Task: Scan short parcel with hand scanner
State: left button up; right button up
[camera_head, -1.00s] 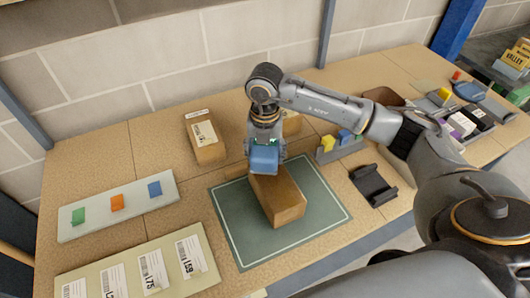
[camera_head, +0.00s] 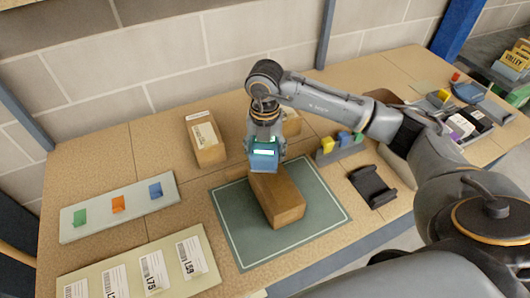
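A brown box-shaped parcel (camera_head: 278,203) lies on the green mat (camera_head: 320,215); no label shows on its visible faces. My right gripper (camera_head: 265,138) points down above the parcel's far end and is shut on a blue hand scanner (camera_head: 263,163). A bright pale strip shows on the scanner's top. The scanner overlaps the parcel's far end in the picture; I cannot tell if they touch. A dark empty cradle (camera_head: 373,186) lies to the right of the mat. My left gripper is not in view.
A labelled parcel (camera_head: 205,140) stands behind the mat, with another parcel (camera_head: 291,124) partly hidden by my gripper. Left are a pale strip with coloured tabs (camera_head: 98,220) and a barcode sheet (camera_head: 133,262). Yellow and blue pieces (camera_head: 340,143) and bins (camera_head: 470,122) lie right.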

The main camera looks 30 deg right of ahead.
jog(key=shift+r+p, duration=1.25)
jog(key=shift+r, duration=1.25)
jog(key=shift+f, duration=0.1)
